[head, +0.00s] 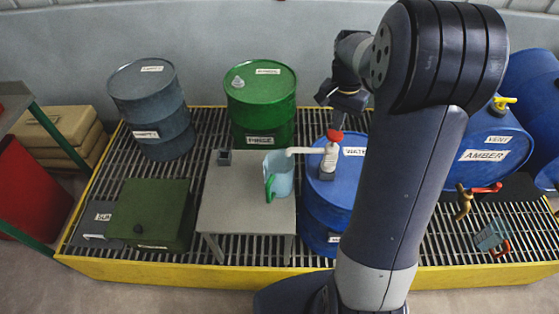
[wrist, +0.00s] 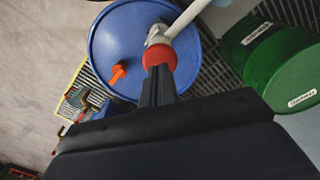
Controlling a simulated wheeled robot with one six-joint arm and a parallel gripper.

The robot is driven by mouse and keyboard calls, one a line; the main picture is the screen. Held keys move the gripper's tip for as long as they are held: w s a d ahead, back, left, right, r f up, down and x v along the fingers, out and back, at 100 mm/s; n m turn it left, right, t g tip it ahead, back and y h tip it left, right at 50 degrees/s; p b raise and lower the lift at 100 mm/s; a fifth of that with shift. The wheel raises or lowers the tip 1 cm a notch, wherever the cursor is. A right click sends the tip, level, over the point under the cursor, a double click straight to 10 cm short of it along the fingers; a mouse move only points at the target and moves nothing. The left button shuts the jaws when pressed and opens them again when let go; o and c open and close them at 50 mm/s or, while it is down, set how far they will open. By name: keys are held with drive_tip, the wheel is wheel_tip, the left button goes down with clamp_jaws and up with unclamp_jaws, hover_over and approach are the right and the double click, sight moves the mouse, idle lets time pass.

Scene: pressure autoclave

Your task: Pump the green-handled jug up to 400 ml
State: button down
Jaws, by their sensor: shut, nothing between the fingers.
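The green-handled jug (head: 281,176) stands on a small grey table (head: 240,215), with its green handle towards the front left. A white spout reaches over its mouth from the pump (head: 328,160) on the blue water drum (head: 320,215). The pump has a red knob (head: 334,136) on top, which also shows in the wrist view (wrist: 160,55). My gripper (head: 340,105) is shut and empty, just above the red knob. In the wrist view my fingers overlap the knob; whether they touch it I cannot tell. The jug's level and marks are too small to read.
A green rinse drum (head: 262,100) and a grey drum (head: 150,105) stand behind the table. A green box (head: 150,215) is at left. A blue amber drum (head: 480,150) with a tap lies at right. My arm hides part of the middle.

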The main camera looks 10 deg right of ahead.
sight(335, 134)
drive_tip(key=shift+f, duration=0.2)
drive_tip(key=shift+f+b, duration=1.55)
drive_tip(key=shift+f, duration=0.65)
drive_tip(key=shift+r, duration=0.2)
drive_tip(key=shift+r+p, duration=2)
drive_tip(key=shift+r, duration=0.25)
drive_tip(key=shift+f, duration=0.2)
